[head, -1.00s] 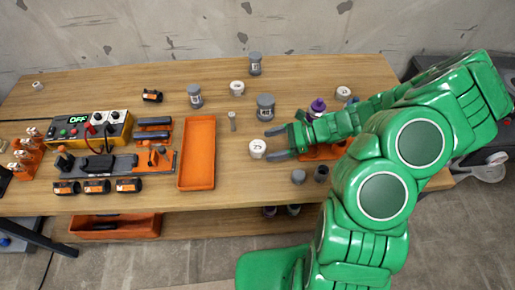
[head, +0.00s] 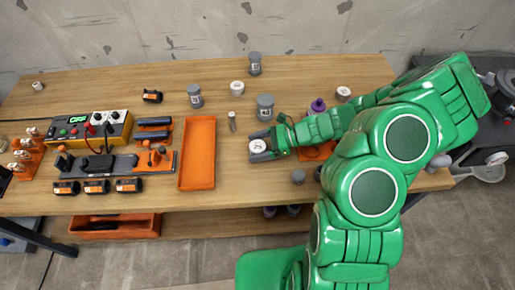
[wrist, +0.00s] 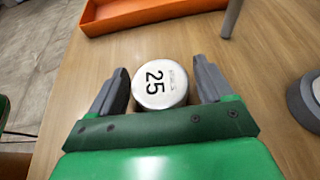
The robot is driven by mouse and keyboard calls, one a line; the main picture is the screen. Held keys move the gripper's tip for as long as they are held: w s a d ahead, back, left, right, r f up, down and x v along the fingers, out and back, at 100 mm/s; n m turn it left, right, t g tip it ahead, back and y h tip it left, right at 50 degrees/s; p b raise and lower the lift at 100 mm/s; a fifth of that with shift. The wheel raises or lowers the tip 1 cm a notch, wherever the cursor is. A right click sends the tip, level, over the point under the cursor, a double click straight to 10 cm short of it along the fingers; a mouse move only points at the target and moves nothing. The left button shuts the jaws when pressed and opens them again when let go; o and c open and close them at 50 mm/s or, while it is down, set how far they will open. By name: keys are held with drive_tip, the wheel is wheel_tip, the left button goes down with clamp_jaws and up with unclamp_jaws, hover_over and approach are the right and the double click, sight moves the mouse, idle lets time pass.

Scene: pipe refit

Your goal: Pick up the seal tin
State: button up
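The seal tin (wrist: 160,84), a short round tin with a white top marked 25, stands upright on the wooden table. In the head view the seal tin (head: 257,145) is right of the orange tray. My gripper (wrist: 161,72) has its two grey fingers spread, one on each side of the tin. Narrow gaps seem to show between fingers and tin. In the head view my gripper (head: 256,147) reaches in from the right, low over the table. The tin's lower side is mostly hidden in the wrist view.
The empty orange tray (head: 187,179) lies left of the tin. A grey round piece (head: 298,176) is in front. Other white-topped tins (head: 237,87) stand farther back.

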drive_tip(key=c, duration=0.8)
